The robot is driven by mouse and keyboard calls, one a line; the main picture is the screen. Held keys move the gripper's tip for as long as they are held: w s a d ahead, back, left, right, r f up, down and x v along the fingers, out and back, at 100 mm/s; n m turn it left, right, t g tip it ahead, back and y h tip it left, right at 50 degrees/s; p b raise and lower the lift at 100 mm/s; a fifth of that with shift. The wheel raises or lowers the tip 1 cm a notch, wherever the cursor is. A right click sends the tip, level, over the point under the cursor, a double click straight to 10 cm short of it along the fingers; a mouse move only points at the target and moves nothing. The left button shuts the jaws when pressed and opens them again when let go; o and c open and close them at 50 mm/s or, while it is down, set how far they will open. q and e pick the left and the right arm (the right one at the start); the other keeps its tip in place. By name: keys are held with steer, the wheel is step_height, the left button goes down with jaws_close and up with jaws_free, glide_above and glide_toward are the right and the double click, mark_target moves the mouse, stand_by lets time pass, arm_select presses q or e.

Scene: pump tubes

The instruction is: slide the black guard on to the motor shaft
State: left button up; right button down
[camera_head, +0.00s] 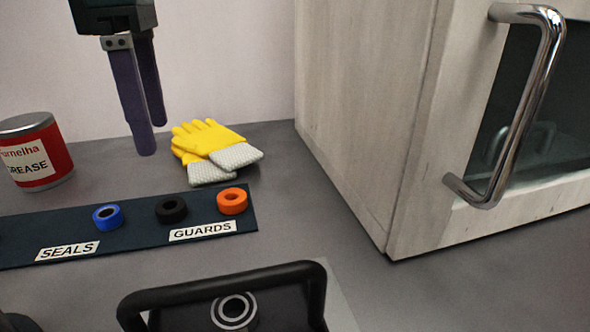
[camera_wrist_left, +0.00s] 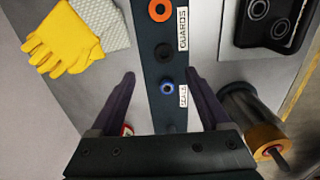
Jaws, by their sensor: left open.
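The black guard (camera_head: 171,210) is a small ring lying on the dark strip (camera_head: 60,228), between a blue ring (camera_head: 107,217) and an orange ring (camera_head: 232,201). The black guard also shows in the left wrist view (camera_wrist_left: 163,52), just beyond the fingertips. My left gripper (camera_head: 149,140) is open and empty, pointing down above and behind the strip. In the left wrist view its fingers (camera_wrist_left: 160,73) spread to either side of the strip. A metal motor (camera_wrist_left: 246,112) with an orange-brown end and a thin shaft (camera_wrist_left: 277,157) lies at the lower right there. My right gripper is out of view.
Yellow gloves (camera_head: 213,148) and a red grease can (camera_head: 35,152) stand behind the strip. A black-handled piece (camera_head: 222,282) with a ringed part is in front. A pale cabinet (camera_head: 365,110) with a metal handle (camera_head: 538,110) blocks the right.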

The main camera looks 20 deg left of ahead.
mark_target(172, 210)
arm_select(q)
steer(key=f, duration=0.3)
steer(key=f+b, duration=0.1)
steer(key=f, duration=0.2)
steer(key=f+b, duration=0.1)
steer(key=f, duration=0.2)
steer(key=shift+s+d+f, duration=0.15)
steer(key=shift+s+f, duration=0.2)
steer(key=shift+s, duration=0.05)
steer(key=shift+c, duration=0.3)
jaws_close()
